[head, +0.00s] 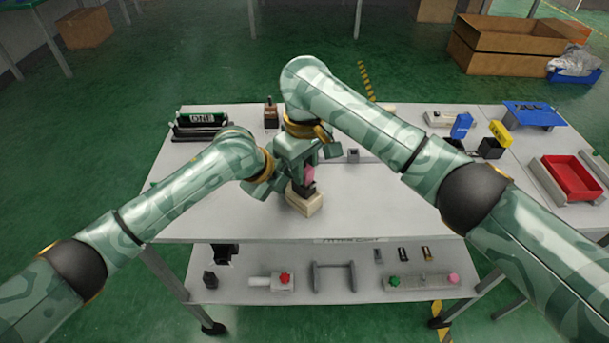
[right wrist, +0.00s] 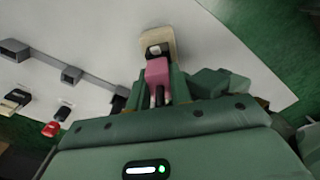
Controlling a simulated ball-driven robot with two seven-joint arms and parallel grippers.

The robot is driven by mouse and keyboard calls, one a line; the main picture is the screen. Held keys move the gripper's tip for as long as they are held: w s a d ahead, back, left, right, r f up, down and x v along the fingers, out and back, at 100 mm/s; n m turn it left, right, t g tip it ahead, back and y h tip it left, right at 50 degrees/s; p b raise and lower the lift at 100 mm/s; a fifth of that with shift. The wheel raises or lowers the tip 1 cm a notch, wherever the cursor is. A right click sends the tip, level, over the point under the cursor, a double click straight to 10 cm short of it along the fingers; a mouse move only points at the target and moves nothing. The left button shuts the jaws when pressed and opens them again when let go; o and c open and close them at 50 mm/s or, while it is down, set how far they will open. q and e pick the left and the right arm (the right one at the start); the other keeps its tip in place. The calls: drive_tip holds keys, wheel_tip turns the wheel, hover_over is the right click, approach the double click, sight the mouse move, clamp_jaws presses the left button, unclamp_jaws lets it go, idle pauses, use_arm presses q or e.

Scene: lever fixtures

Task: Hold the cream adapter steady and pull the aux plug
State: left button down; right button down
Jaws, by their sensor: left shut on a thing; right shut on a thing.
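The cream adapter (head: 305,203) stands near the middle of the table; it also shows in the right wrist view (right wrist: 157,38), with a dark and white socket part on it. The pink aux plug (right wrist: 157,73) is directly at that socket; whether a gap separates them cannot be seen. My right gripper (right wrist: 160,88) is shut on the pink plug, with a finger on each side. The plug shows partly in the head view (head: 309,173). My left gripper (head: 278,182) comes in low beside the adapter and is shut at it; its fingertips are mostly hidden.
A black rack with a green board (head: 201,121) stands at the back left. Blue and yellow parts (head: 500,133) and a red tray (head: 571,178) are at the right. The table front is clear. A lower shelf (head: 235,290) holds small fixtures.

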use_arm(q)
drive_tip(key=shift+f, duration=0.1)
use_arm(e)
drive_tip(key=shift+r, duration=0.45)
idle(0.4)
drive_tip(key=shift+r, duration=2)
drive_tip(key=shift+r, duration=1)
use_arm(q)
drive_tip(key=c, duration=1.1)
unclamp_jaws()
